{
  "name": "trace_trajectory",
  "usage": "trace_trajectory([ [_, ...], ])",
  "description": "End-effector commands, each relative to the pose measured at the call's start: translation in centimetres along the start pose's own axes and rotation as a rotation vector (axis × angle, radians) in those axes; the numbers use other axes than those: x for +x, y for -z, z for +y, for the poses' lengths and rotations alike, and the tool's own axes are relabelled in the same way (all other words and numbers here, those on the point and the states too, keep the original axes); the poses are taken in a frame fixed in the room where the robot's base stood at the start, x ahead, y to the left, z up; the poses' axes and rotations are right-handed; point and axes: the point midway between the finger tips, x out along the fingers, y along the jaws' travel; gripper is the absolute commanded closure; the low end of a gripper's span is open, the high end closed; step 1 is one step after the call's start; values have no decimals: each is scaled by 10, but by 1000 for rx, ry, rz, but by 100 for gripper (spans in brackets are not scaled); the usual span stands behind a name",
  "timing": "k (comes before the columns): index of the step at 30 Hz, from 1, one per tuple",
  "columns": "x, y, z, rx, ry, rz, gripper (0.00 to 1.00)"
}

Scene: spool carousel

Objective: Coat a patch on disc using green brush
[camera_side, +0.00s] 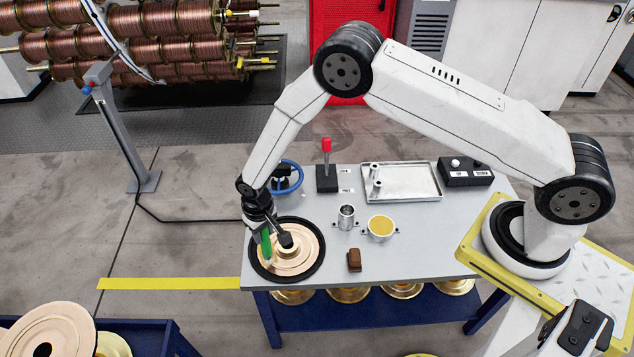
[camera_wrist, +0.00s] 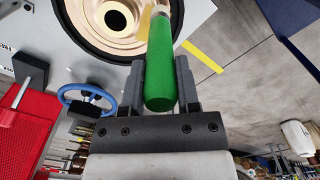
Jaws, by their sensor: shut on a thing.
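My gripper (camera_wrist: 160,90) is shut on the green brush (camera_wrist: 162,72), whose handle lies between the two fingers in the wrist view. The green handle also shows in the side view (camera_side: 266,243). The copper-coloured disc (camera_side: 296,261) lies in a black ring at the left end of the grey table. It also shows at the top of the wrist view (camera_wrist: 88,24). My gripper and the brush are over the left part of the disc. The brush's head reaches toward the disc face; I cannot tell whether it touches. No distinct coated patch can be made out.
A cup of yellow liquid (camera_side: 380,226), a metal cup (camera_side: 346,217) and a brown block (camera_side: 354,260) stand right of the disc. A blue handwheel (camera_side: 287,177), a red-knobbed lever (camera_side: 326,172), a metal tray (camera_side: 412,182) and a black switch box (camera_side: 466,172) are behind.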

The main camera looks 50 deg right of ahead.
Motion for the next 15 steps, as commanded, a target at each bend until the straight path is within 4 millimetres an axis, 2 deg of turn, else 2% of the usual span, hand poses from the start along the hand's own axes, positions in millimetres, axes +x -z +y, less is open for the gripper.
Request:
trace_trajectory([
  [15,-46,-1,0,0,-1,-3,100],
])
